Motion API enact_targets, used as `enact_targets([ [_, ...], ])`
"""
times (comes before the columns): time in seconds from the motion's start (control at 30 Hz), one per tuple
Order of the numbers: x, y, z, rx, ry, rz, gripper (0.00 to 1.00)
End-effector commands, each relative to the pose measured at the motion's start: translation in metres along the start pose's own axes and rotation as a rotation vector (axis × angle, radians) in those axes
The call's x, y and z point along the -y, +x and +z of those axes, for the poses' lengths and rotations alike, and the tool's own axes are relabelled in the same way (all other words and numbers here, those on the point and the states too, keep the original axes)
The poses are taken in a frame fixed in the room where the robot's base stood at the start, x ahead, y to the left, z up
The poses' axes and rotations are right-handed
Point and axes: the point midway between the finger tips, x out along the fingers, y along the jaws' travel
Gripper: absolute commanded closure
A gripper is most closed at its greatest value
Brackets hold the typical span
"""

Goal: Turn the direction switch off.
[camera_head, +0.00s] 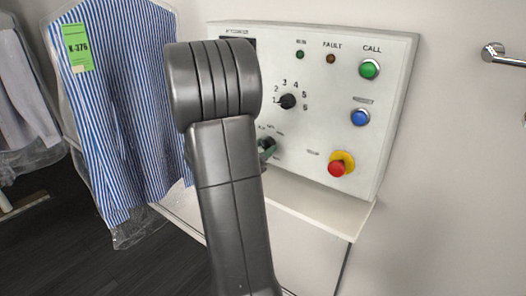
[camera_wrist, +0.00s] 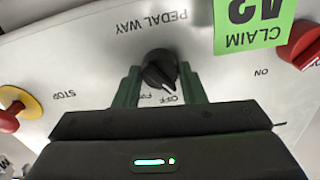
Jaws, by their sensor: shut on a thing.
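The direction switch is a small black knob (camera_wrist: 158,68) on the white control panel (camera_head: 325,65). In the wrist view its printed OFF label lies beside its lower edge, near the knob's pale mark; I cannot tell exactly where the mark points. My gripper (camera_wrist: 158,82) has its two green fingers on either side of the knob, shut on it. In the head view my grey arm covers part of the panel, and the knob (camera_head: 266,144) shows only partly beside the gripper.
The panel also carries a numbered black dial (camera_head: 287,101), a green call button (camera_head: 369,69), a blue button (camera_head: 360,117) and a red stop button (camera_head: 337,168) on yellow. A red knob (camera_wrist: 303,45) and green claim tag (camera_wrist: 252,25) are close by. A bagged striped shirt (camera_head: 115,100) hangs left.

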Motion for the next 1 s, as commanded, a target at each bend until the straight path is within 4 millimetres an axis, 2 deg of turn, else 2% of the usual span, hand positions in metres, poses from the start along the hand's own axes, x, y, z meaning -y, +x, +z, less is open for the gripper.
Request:
enact_targets([
  [0.6, -0.0006, 0.0000, 0.0028, -0.001, 0.454, 0.000, 0.86],
  [1.0, -0.0002, 0.0000, 0.0010, 0.001, 0.569, 0.000, 0.86],
])
